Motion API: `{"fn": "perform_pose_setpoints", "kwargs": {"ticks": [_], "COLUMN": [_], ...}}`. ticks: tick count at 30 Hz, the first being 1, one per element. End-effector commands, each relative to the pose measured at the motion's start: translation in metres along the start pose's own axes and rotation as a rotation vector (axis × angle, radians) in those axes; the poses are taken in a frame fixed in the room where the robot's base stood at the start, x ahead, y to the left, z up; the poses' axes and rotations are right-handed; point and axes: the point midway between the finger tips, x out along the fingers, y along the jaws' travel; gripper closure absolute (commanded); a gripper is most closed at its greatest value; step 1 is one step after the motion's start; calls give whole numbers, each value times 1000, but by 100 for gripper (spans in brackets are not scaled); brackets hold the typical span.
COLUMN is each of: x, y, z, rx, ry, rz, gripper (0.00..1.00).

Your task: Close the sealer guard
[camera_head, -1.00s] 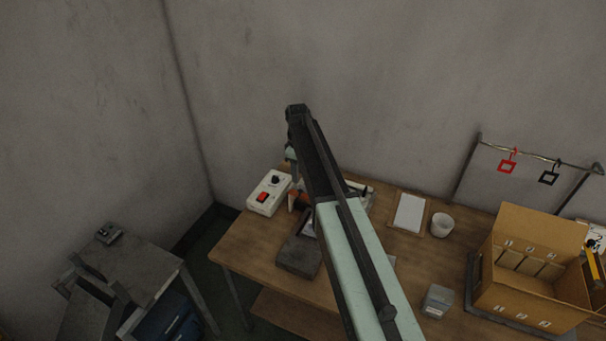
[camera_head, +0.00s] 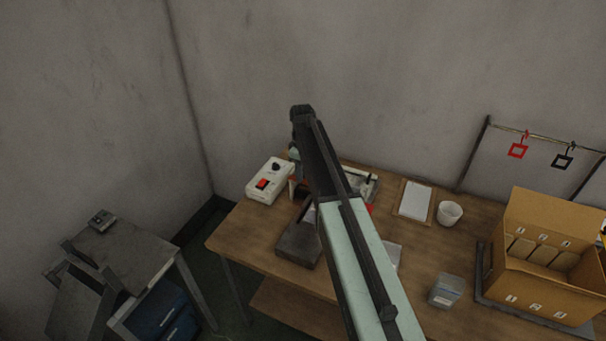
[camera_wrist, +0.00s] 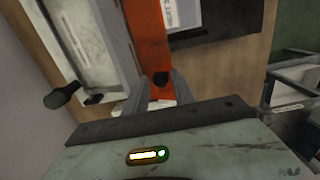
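The orange sealer guard (camera_wrist: 148,38) shows in the wrist view as a flat strip with a dark round knob (camera_wrist: 160,79) at its near end. My gripper (camera_wrist: 164,88) has its two grey fingers apart, one on each side of the knob; I cannot tell whether they touch it. The pale sealer body (camera_wrist: 88,40) lies left of the guard, with a dark handle-like part. In the head view my arm covers most of the sealer (camera_head: 362,187), and my fingers are hidden. How far the guard is open is unclear.
A white control box (camera_head: 268,181) with a red switch sits at the table's left end. A dark block (camera_head: 298,243) lies in front. A clipboard (camera_head: 415,200), white cup (camera_head: 449,213) and open carton (camera_head: 545,286) stand to the right. A metal side table (camera_head: 125,245) is at left.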

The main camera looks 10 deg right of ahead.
Motion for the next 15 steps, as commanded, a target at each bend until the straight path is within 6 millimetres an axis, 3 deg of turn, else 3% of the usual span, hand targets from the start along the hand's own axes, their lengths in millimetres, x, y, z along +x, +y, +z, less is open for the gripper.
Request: {"fn": "perform_pose_setpoints", "kwargs": {"ticks": [1, 3, 15], "x": [0, 0, 4], "y": [0, 0, -5], "z": [0, 0, 2], "rx": [0, 0, 1], "ry": [0, 0, -1], "rz": [0, 0, 58], "gripper": [87, 100, 100]}}
